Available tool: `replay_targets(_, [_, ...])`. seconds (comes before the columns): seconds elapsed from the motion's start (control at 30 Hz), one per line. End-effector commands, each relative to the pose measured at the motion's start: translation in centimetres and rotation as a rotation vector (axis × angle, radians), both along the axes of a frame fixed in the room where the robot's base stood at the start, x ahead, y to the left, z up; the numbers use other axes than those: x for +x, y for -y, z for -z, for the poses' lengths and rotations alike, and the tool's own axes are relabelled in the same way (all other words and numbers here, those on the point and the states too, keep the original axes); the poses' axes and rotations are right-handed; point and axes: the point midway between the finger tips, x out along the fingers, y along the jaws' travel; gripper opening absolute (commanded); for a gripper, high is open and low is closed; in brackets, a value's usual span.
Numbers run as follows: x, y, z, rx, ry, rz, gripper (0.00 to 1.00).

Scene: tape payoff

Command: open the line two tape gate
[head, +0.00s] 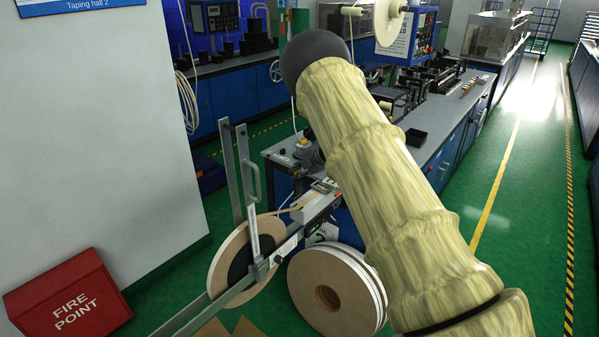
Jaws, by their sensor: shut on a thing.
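The tape gate appears to be the grey metal bars (246,178) standing upright in front of a reel of tan tape (225,262). One bar carries a thin D-shaped handle (256,181) and a pale label strip. The bars meet a clamp block (262,270) on a long slanting rail (205,312). I cannot tell whether the gate is latched. My sleeved arm rises from the lower right to a dark rounded joint at top centre. My gripper does not show. The arm covers part of the machine behind it.
A second tape reel (328,292) stands on the green floor beside the payoff. A cardboard box (243,328) is at the bottom edge. A red fire point box (68,297) stands by the white wall (85,150) at left. Open floor (520,220) lies at right.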

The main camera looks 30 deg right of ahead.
Motion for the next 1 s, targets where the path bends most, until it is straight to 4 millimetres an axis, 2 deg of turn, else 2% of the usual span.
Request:
replay_targets(0.03, [-0.5,-0.9,1.5,0.012,-0.018,-0.008,0.18])
replay_targets(0.1, [-0.6,-0.9,1.5,0.012,-0.018,-0.008,0.3])
replay_targets(0.6, [-0.4,-0.9,1.1,0.009,-0.013,-0.009,0.31])
replay_targets(0.77, [-1.0,-0.5,0.2,0.01,-0.011,-0.008,0.31])
replay_targets(1.0, [-3.5,0.8,-2.9,0.009,-0.009,-0.008,0.31])
